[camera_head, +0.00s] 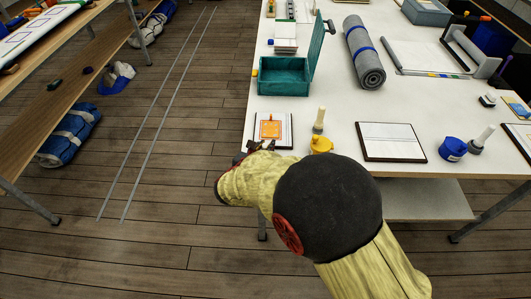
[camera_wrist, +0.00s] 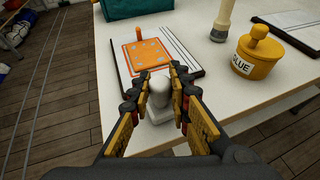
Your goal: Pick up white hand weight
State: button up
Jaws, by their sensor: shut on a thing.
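The white hand weight (camera_wrist: 160,97) is between the two yellow-padded fingers of my gripper (camera_wrist: 159,80) in the wrist view. The fingers are shut on it, one on each side. Its pale colour blends with the white table, so I cannot tell whether it touches the tabletop. In the head view my gripper (camera_head: 262,146) is at the table's front edge, mostly behind my own arm, and the weight is hidden there.
A clipboard (camera_head: 288,119) with an orange square plate (camera_wrist: 145,54) lies just beyond my gripper. A yellow glue pot (camera_wrist: 257,55) and a wooden-handled tool (camera_wrist: 222,20) stand to the right. A teal open box (camera_head: 283,83) sits farther back on the white table (camera_head: 345,95).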

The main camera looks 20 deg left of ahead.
grip_shut()
